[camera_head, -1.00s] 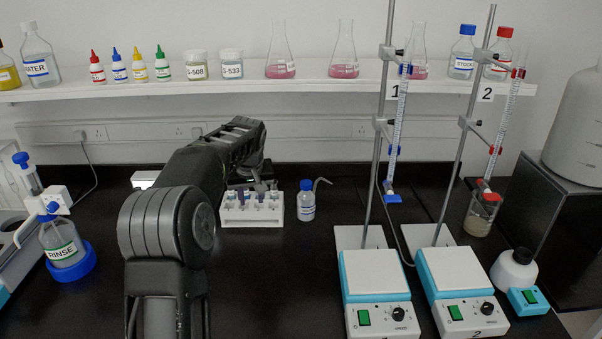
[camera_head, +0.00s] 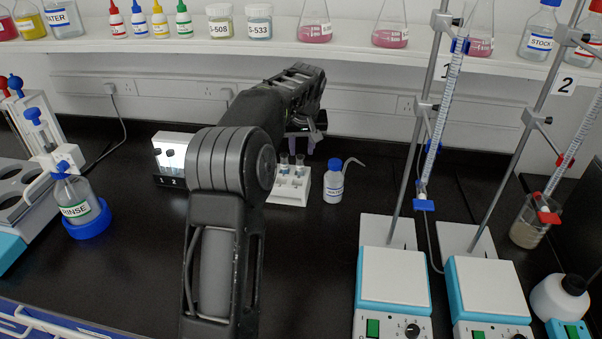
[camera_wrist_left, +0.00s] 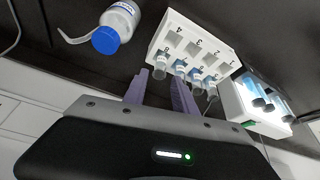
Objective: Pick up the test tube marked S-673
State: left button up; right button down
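A white test tube rack (camera_head: 302,180) stands on the black bench left of a small blue-capped bottle. In the left wrist view the rack (camera_wrist_left: 166,45) shows numbered square slots, with several tubes (camera_wrist_left: 195,74) in the row nearer my gripper. I cannot read any tube label, so I cannot tell which one is S-673. My left gripper (camera_head: 305,136) is above and behind the rack in the head view. In the left wrist view its two purple fingers (camera_wrist_left: 159,92) are apart with nothing seen held between them, close to the tubes. My right gripper is not in view.
The blue-capped bottle (camera_head: 333,185) with a bent spout stands just right of the rack. A RINSE bottle (camera_head: 77,207) is farther left. Stirrer plates (camera_head: 394,275) and burette stands are at the right. A shelf (camera_head: 300,43) runs above.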

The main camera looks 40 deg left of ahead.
aim_at(300, 159)
pick_arm(q)
jog(key=shift+w+a+f, duration=0.15)
jog(key=shift+f, duration=0.3)
jog(key=shift+f, duration=0.1)
jog(key=b+x, duration=0.1)
jog(key=x, duration=0.4)
jog(key=shift+b, duration=0.4)
jog(key=shift+c, duration=0.4)
grip_shut()
dwell(0.8)
